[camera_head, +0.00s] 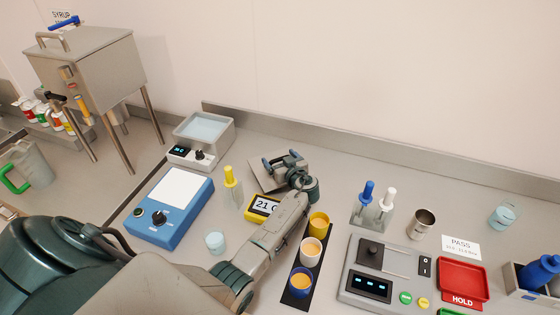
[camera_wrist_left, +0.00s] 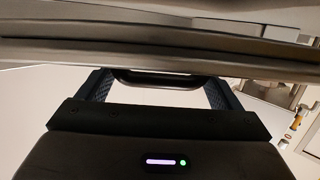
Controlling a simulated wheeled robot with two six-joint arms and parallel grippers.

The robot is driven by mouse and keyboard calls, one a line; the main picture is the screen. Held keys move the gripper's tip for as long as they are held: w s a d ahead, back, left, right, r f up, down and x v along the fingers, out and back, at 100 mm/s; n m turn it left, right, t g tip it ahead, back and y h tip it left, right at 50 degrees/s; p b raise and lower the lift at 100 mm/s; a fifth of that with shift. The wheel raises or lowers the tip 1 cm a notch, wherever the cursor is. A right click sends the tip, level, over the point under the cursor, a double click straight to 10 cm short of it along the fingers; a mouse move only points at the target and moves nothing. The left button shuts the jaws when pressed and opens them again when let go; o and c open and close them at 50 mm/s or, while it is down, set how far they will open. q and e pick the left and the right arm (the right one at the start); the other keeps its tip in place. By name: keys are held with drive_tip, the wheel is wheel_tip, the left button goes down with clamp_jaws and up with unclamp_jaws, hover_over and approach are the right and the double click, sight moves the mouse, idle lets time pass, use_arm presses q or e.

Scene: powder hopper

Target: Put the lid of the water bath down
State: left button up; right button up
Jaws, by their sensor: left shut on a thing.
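The water bath (camera_head: 212,143) is a grey box at the back of the counter, with pale blue water showing in its uncovered top. Its lid (camera_head: 263,181) is a flat grey plate to the right of the bath. My left gripper (camera_head: 284,162) is shut on the lid's handle and partly covers the lid. In the left wrist view the dark handle (camera_wrist_left: 155,78) spans between the fingers, and the lid (camera_wrist_left: 160,58) stretches across the top. I cannot tell whether the lid touches the counter. My right gripper is not in view.
A yellow timer (camera_head: 262,206) and a yellow dropper bottle (camera_head: 232,186) stand close to the lid. Counter between the lid and the dropper stand (camera_head: 372,215) is clear.

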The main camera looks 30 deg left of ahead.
use_arm(q)
drive_tip(key=shift+s+d+f, duration=0.1)
drive_tip(key=shift+s+f, duration=0.25)
drive_tip(key=shift+f, duration=0.35)
drive_tip(key=o, duration=1)
drive_tip(key=shift+f, duration=0.1)
drive_tip(key=shift+r, duration=0.25)
drive_tip(key=shift+w+r+p, duration=0.15)
drive_tip(key=shift+r+p, duration=0.35)
drive_tip(key=shift+p, duration=0.65)
drive_tip(key=b+v, duration=0.1)
drive_tip(key=v, duration=0.6)
drive_tip(key=shift+w+d+r, duration=0.1)
drive_tip(key=shift+d+r, duration=0.05)
drive_tip(key=shift+d, duration=0.05)
drive_tip(key=shift+w+a, duration=0.1)
